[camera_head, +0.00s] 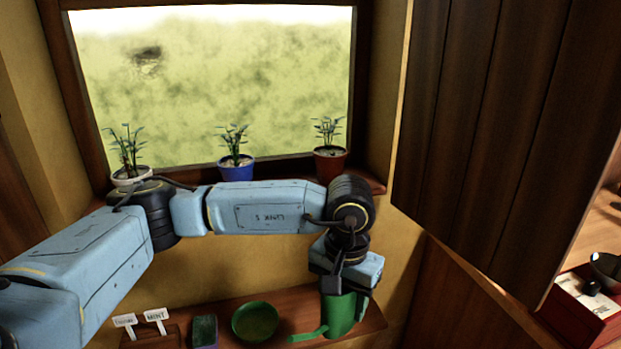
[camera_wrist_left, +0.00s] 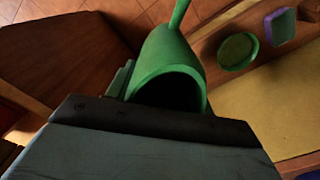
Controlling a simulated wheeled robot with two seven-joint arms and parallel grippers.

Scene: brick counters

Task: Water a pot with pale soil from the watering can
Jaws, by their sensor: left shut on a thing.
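My left gripper (camera_head: 338,284) is shut on the green watering can (camera_head: 341,314), which is over the lower shelf in the head view, its spout pointing left. I cannot tell whether it touches the shelf. In the left wrist view the can (camera_wrist_left: 160,50) shows its dark open top. Three potted plants stand on the window sill: a white pot (camera_head: 131,179) at left, a blue pot (camera_head: 238,172) in the middle and a red-brown pot (camera_head: 330,166) at right. The soil in the blue pot looks pale; the other soils are hard to judge. My right gripper is out of view.
The lower shelf (camera_head: 284,312) holds a green bowl (camera_head: 255,322), a sponge-like block (camera_head: 204,331) and small white labels (camera_head: 156,315), one reading MINT. A dark wooden panel (camera_head: 500,130) stands at right. My left arm crosses just in front of the sill.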

